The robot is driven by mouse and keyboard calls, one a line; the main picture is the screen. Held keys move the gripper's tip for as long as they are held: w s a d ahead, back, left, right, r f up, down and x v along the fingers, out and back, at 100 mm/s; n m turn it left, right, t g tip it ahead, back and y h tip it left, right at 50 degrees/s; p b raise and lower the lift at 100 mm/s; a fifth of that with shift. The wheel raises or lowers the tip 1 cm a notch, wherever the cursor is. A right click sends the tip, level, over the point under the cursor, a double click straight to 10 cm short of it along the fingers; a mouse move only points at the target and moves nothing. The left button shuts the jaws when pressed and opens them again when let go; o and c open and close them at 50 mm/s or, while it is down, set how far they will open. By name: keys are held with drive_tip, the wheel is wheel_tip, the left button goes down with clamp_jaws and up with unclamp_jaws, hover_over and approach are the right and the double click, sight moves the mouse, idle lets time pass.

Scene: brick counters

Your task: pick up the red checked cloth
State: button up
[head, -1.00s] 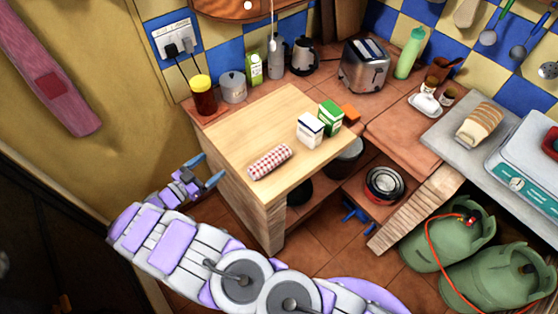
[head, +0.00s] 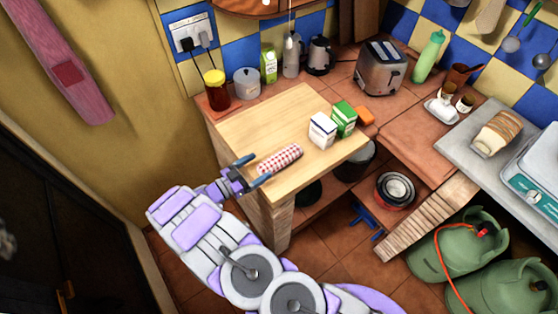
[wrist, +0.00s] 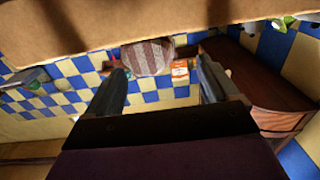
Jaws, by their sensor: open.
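The red checked cloth (head: 282,157) is a rolled, red and white bundle lying on the light wooden board (head: 262,118), near its front left edge. In the wrist view the cloth (wrist: 147,57) shows end-on, beyond and between the two open fingers (wrist: 164,76), nearer the left finger in the picture. I cannot tell whether a fingertip touches it.
A white carton (head: 322,130) and a green carton (head: 344,118) stand on the board right of the cloth. A red-brown jar (head: 216,92) and a grey pot (head: 246,84) stand behind. The board's back left is clear.

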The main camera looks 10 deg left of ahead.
sight(272, 161)
drive_tip(key=shift+s+d+f+b+x, duration=0.1)
drive_tip(key=shift+b+x, duration=0.05)
drive_tip(key=shift+x, duration=0.9)
drive_tip(key=shift+s+d+f+b+x, duration=0.1)
drive_tip(key=shift+x, duration=0.9)
drive_tip(key=shift+s+d+f+b+x, duration=0.1)
drive_tip(key=shift+b+x, duration=0.05)
drive_tip(key=shift+x, duration=0.9)
drive_tip(key=shift+c, duration=0.5)
drive_tip(key=c, duration=1)
drive_tip(key=shift+o, duration=0.2)
drive_tip(key=shift+r, duration=0.1)
drive_tip(key=shift+r, duration=0.4)
drive_tip(key=r, duration=0.2)
drive_tip(key=shift+s+r, duration=0.25)
drive_tip(key=shift+r, duration=0.15)
drive_tip(key=s+d+b, duration=0.1)
drive_tip(key=s+d, duration=0.3)
drive_tip(key=s, duration=0.2)
drive_tip(key=s+d+r+b, duration=0.1)
drive_tip(key=s+d+b, duration=0.1)
drive_tip(key=s, duration=0.5)
drive_tip(key=shift+s+d, duration=0.2)
drive_tip(key=shift+d, duration=0.7)
